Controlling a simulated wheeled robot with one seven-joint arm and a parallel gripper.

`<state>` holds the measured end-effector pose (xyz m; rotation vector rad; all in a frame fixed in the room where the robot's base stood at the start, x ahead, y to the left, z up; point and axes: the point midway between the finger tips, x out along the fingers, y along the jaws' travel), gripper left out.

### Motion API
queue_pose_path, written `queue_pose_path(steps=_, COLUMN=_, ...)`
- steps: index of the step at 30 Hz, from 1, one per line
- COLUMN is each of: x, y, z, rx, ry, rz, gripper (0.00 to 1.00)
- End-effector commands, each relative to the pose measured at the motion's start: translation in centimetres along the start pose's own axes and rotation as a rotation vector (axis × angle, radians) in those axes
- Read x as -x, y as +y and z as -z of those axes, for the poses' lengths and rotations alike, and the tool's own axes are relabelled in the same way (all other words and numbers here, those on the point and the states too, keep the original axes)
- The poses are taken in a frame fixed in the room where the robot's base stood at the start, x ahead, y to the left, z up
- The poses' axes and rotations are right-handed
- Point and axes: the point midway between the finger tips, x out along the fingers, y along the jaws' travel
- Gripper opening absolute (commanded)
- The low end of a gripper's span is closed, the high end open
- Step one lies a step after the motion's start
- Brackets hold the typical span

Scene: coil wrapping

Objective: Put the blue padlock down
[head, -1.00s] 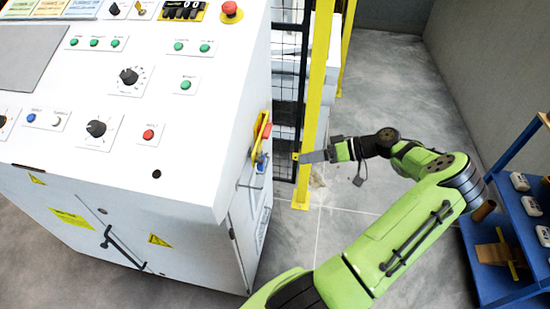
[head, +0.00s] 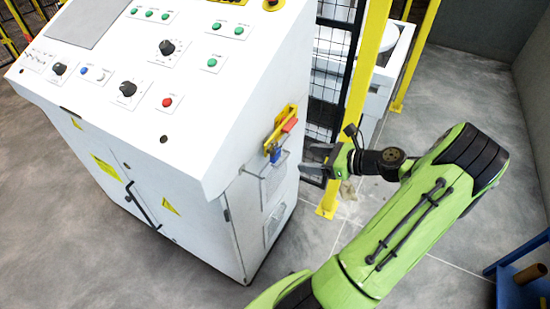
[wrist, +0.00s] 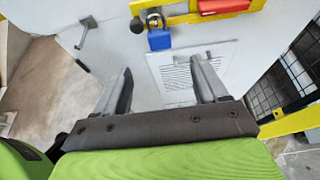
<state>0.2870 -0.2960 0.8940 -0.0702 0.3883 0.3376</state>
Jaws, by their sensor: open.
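The blue padlock (head: 275,154) hangs at the yellow bracket (head: 283,130) on the right side of the white control cabinet (head: 190,110).
A yellow post (head: 361,95) and black mesh fence (head: 335,70) stand close behind my gripper. A small holder or shelf (head: 262,172) sits on the cabinet side below the bracket. A blue rack (head: 520,275) is at the lower right. Grey floor lies between.

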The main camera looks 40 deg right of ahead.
Motion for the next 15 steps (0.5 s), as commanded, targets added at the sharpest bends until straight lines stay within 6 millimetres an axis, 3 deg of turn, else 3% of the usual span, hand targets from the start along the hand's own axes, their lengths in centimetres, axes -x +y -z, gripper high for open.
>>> queue_pose_path(steps=3, x=-3.3, y=0.1, z=0.4, rx=0.002, ry=-0.001, rz=-0.005, gripper=0.72)
queue_pose_path(steps=6, x=-5.1, y=0.1, z=0.4, rx=0.003, ry=0.000, rz=-0.004, gripper=0.72)
queue_pose_path(steps=11, x=-6.5, y=0.1, z=0.3, rx=0.003, ry=0.001, rz=-0.001, gripper=0.72)
queue_pose_path(steps=15, x=-8.8, y=0.2, z=0.6, rx=0.005, ry=0.000, rz=-0.003, gripper=0.72)
